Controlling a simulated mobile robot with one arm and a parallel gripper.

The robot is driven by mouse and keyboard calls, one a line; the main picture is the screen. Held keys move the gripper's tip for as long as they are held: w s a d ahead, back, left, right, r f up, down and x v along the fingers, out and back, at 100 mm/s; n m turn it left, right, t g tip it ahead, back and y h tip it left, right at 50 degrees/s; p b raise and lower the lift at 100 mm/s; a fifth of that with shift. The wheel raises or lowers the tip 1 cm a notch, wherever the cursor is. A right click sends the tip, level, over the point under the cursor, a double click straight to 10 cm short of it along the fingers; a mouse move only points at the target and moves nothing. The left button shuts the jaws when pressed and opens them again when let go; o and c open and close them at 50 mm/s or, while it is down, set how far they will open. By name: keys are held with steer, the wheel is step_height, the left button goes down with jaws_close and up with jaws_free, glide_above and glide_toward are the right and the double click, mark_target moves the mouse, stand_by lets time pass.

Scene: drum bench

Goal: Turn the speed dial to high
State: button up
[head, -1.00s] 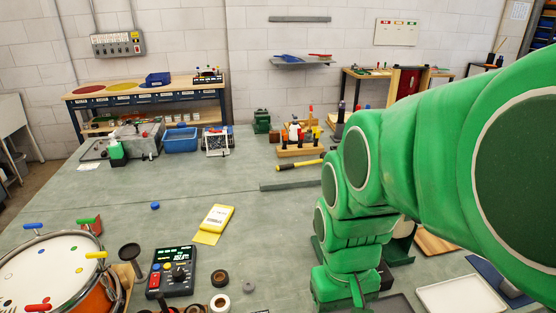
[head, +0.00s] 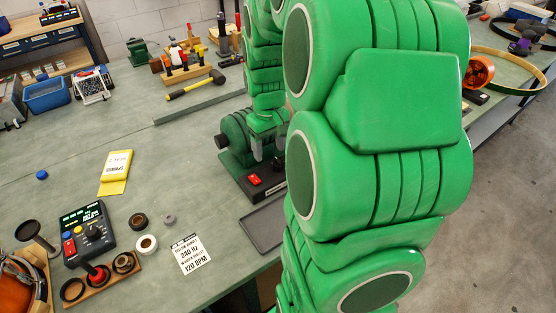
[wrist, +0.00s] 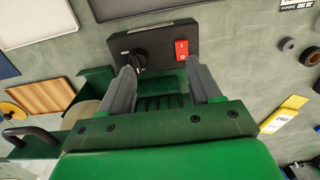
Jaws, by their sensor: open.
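The speed dial (wrist: 140,59) is a black knob with a pale pointer on a black control panel (wrist: 158,32). A red rocker switch (wrist: 181,50) sits beside it on the right. In the head view the panel (head: 272,187) is at the front of a green bench machine (head: 233,150), with the red switch visible and the dial hard to make out. My gripper (wrist: 160,66) is open, its two grey fingers apart in front of the panel. The dial shows just beyond the left fingertip; I cannot tell whether they touch. My gripper (head: 267,152) is over the machine.
A dark tray (head: 264,225) lies just in front of the machine. Another control box (head: 88,233) with a knob stands at left, near tape rolls and a printed card (head: 191,254). A yellow pad (head: 116,172) and a hammer (head: 195,85) lie farther back.

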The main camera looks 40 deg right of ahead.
glide_above(278, 160)
step_height(278, 160, down, 3)
steer(key=shift+r, duration=0.1)
steer(key=shift+s+f, duration=0.1)
steer(key=shift+f, duration=3.75)
steer(key=c, duration=1)
steer(key=shift+c, duration=0.2)
